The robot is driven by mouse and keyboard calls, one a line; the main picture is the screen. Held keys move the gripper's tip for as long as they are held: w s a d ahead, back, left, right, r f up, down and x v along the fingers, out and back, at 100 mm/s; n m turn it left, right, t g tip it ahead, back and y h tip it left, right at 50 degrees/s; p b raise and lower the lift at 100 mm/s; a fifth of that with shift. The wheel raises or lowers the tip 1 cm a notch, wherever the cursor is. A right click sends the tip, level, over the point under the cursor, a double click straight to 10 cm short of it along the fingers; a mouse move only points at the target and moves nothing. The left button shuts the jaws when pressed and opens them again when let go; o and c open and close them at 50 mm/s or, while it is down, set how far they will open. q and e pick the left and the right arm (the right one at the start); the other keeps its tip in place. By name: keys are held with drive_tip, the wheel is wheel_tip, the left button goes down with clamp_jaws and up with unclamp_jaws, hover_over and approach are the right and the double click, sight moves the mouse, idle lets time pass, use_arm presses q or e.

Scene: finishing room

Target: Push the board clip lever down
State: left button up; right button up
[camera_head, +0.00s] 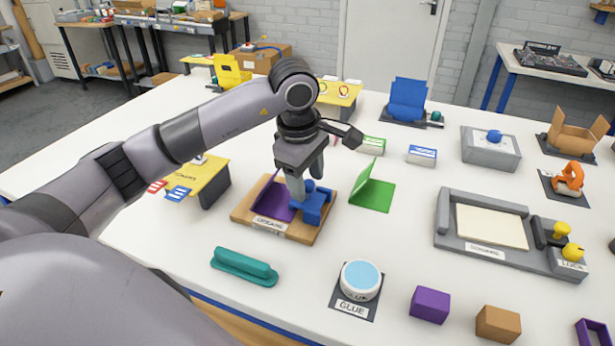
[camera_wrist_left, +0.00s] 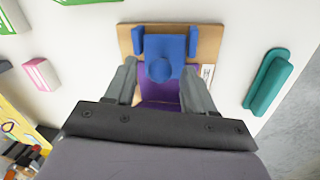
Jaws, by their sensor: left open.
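A wooden board (camera_head: 300,233) lies on the white table near the middle of the head view. It bears a purple plate (camera_head: 271,200) and a blue clip part (camera_head: 316,206) with a rounded knob, which looks like the lever. In the left wrist view the blue clip part (camera_wrist_left: 160,47) is straight ahead, with the purple plate (camera_wrist_left: 160,88) nearer. My left gripper (camera_head: 306,184) is open and points down above the board. In the wrist view its fingertips (camera_wrist_left: 159,70) lie on either side of the knob; contact cannot be told. My right gripper is not in view.
A green hinged piece (camera_head: 375,192) stands close on the right. A yellow stand (camera_head: 208,185) is on the left. A teal handle (camera_head: 245,266) and a round glue pot (camera_head: 361,280) are in front. A grey tray (camera_head: 445,216) with yellow knobs lies farther right.

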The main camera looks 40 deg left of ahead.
use_arm(q)
drive_tip(key=shift+f, duration=0.35)
clamp_jaws()
drive_tip(key=shift+a+f+h+b, duration=0.25)
drive_tip(key=shift+h+b, duration=0.15)
drive_tip(key=shift+b, duration=0.45)
drive_tip(key=shift+r, duration=0.1)
unclamp_jaws()
